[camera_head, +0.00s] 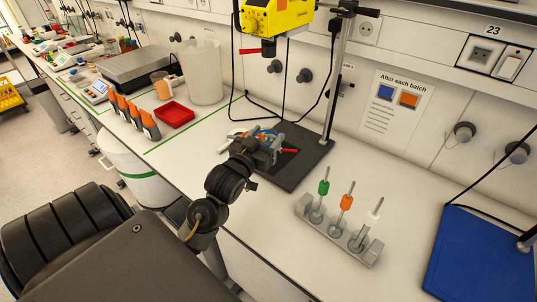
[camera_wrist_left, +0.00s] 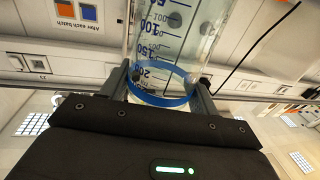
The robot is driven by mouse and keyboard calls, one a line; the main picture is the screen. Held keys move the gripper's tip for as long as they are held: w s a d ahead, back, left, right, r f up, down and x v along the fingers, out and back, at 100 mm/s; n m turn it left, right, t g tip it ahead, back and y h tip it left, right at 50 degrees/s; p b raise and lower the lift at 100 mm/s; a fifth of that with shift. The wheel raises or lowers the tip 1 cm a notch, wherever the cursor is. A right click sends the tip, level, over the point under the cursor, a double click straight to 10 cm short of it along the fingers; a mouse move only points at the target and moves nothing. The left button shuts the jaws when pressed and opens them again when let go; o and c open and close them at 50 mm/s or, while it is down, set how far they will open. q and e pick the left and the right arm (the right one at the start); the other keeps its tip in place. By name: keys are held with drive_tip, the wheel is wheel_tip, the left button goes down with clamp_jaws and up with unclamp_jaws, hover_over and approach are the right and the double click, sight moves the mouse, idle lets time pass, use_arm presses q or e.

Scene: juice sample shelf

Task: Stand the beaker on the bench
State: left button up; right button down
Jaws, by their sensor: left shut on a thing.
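The clear beaker (camera_wrist_left: 165,45) has blue graduation marks and a blue band (camera_wrist_left: 160,97) at the end nearest my wrist. In the left wrist view, my left gripper (camera_wrist_left: 163,88) is shut on it, with one finger on each side near the band. In the head view, my left gripper (camera_head: 264,148) is over the dark stand plate on the bench (camera_head: 190,160). There the gripper mostly hides the beaker; only a bit of blue shows by the fingers. I cannot tell whether the beaker's base touches anything. My right gripper is not in view.
A yellow device (camera_head: 275,17) hangs on a stand rod above the dark plate (camera_head: 310,150). A rack (camera_head: 338,238) with green, orange and white-topped tools stands in front. A red tray (camera_head: 175,114), a tall clear container (camera_head: 203,72) and a blue board (camera_head: 480,258) flank free bench.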

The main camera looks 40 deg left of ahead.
use_arm(q)
drive_tip(key=s+a+f+h, duration=0.1)
drive_tip(key=s+a, duration=0.3)
drive_tip(key=a, duration=0.1)
drive_tip(key=shift+s+a+f+m+h+p, duration=0.15)
drive_tip(key=shift+a+f+m+h+p, duration=0.15)
drive_tip(key=shift+m+h+p, duration=0.1)
drive_tip(key=w+a+f+p, duration=0.1)
drive_tip(key=w+f, duration=0.4)
drive_tip(key=w, duration=0.5)
drive_tip(key=shift+w+f+p, duration=0.2)
drive_tip(key=shift+w+p, duration=0.15)
drive_tip(key=w, duration=0.1)
drive_tip(key=w+f+p, duration=0.1)
drive_tip(key=w, duration=0.1)
drive_tip(key=shift+a+f, duration=0.2)
drive_tip(key=shift+f, duration=0.05)
drive_tip(key=shift+w+f+p, duration=0.15)
drive_tip(key=shift+f+p, duration=0.1)
drive_tip(key=shift+p, duration=0.1)
drive_tip(key=o, duration=1.2)
drive_tip(key=shift+f, duration=0.1)
drive_tip(key=shift+c, duration=0.2)
